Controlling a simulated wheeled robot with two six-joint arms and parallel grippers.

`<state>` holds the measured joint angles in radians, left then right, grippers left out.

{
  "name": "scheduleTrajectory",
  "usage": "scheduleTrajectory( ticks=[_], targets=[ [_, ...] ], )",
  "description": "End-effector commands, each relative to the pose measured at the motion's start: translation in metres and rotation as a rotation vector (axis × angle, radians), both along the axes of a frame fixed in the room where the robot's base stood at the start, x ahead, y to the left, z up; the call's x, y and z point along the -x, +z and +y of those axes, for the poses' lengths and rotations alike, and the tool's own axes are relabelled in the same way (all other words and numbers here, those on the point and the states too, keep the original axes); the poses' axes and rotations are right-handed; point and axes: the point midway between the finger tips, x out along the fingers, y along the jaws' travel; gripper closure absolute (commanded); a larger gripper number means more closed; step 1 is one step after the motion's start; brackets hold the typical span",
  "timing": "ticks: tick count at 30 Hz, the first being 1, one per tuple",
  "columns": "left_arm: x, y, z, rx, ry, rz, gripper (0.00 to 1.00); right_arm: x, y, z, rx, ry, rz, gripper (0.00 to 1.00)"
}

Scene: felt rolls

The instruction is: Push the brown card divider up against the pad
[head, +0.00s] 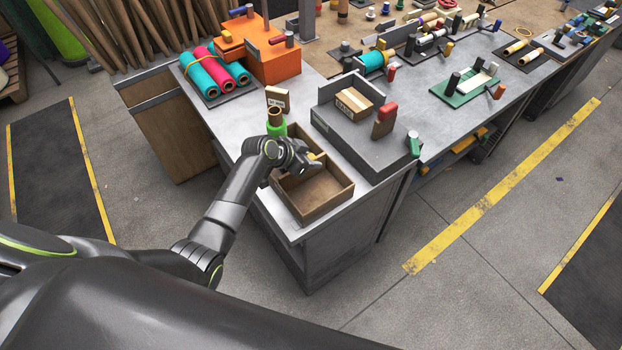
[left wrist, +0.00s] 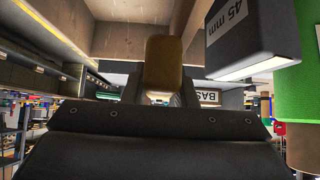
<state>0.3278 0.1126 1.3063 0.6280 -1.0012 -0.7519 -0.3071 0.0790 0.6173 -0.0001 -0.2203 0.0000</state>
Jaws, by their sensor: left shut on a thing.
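An open brown tray (head: 337,197) stands on the corner of the grey bench. A brown card divider (head: 322,164) seems to cross it, partly hidden by my left gripper (head: 308,163). A yellow-brown tab shows at the fingers, and in the left wrist view the tab (left wrist: 163,60) is between the jaws. The left gripper is shut on this tab, low over the tray. I cannot tell the pad apart for certain, nor whether the divider touches it. My right gripper is not in view.
A green roll (head: 276,129) with a brown core stands close beside the gripper, left of the tray. A small labelled block (head: 277,98) is behind it. A grey stand (head: 370,155) with a carton (head: 353,103) is at right. Coloured rolls (head: 214,72) lie at back left.

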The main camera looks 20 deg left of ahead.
Motion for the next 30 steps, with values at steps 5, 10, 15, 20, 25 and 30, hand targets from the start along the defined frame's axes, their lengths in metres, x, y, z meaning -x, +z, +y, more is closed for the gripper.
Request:
scheduleTrajectory(
  ticks=[5, 10, 15, 20, 25, 30],
  targets=[
    [-0.009, 0.001, 0.007, -0.008, 0.003, 0.003, 1.0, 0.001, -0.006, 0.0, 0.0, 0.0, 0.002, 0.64],
    [-0.009, 0.002, 0.007, -0.007, 0.004, 0.003, 1.0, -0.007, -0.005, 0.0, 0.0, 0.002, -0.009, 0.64],
    [-0.009, 0.002, 0.007, -0.006, 0.004, 0.003, 0.66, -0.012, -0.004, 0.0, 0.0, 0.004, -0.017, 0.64],
    [-0.009, 0.002, 0.006, -0.005, 0.003, 0.002, 0.53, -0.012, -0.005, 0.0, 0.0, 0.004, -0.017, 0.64],
    [-0.009, 0.002, 0.006, -0.005, 0.003, 0.001, 0.53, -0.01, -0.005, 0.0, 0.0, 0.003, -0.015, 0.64],
    [-0.007, 0.005, 0.008, -0.005, 0.003, -0.001, 0.53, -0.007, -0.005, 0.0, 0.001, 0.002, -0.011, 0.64]
  ],
)
